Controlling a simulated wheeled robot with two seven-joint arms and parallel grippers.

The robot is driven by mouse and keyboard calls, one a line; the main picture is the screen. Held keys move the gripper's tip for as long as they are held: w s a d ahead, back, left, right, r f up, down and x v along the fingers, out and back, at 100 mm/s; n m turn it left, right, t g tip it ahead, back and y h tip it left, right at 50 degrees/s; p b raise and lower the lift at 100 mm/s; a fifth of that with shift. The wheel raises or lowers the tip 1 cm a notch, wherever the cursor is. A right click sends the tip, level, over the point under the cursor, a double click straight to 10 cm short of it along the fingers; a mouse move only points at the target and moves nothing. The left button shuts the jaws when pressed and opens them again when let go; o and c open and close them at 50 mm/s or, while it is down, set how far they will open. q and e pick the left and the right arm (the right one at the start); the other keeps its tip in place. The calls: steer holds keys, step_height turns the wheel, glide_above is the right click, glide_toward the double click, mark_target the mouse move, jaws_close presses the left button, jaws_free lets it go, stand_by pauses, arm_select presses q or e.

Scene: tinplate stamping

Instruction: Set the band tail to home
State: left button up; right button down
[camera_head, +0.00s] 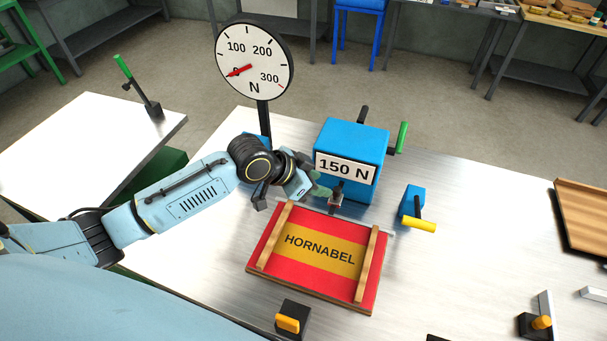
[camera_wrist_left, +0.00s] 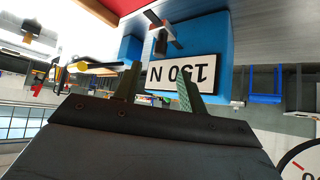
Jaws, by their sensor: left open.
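My left gripper (camera_head: 311,188) is open in front of the blue block (camera_head: 352,140) with the "150 N" plate. In the left wrist view, its two fingers (camera_wrist_left: 157,90) stand apart before that plate (camera_wrist_left: 185,73), with nothing visible between them. A small grey and red fitting with a black handle (camera_head: 336,199) sits at the block's front, just right of the fingers; it also shows in the left wrist view (camera_wrist_left: 161,38). A red panel (camera_head: 262,252) with a yellow "HORNABEL" stripe and two wooden bars lies in front. I cannot tell which part is the band tail. My right gripper is out of view.
A round dial (camera_head: 254,62) on a post reads near 0 N. A green-handled lever (camera_head: 401,138) is on the block's right. A blue post with a yellow handle (camera_head: 419,225) stands right of the panel. The bench between it and the wooden tray (camera_head: 583,214) is clear.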

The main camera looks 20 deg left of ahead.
arm_select(q)
steer(key=v, duration=0.5)
steer(key=shift+f, duration=0.1)
steer(key=shift+c, duration=0.2)
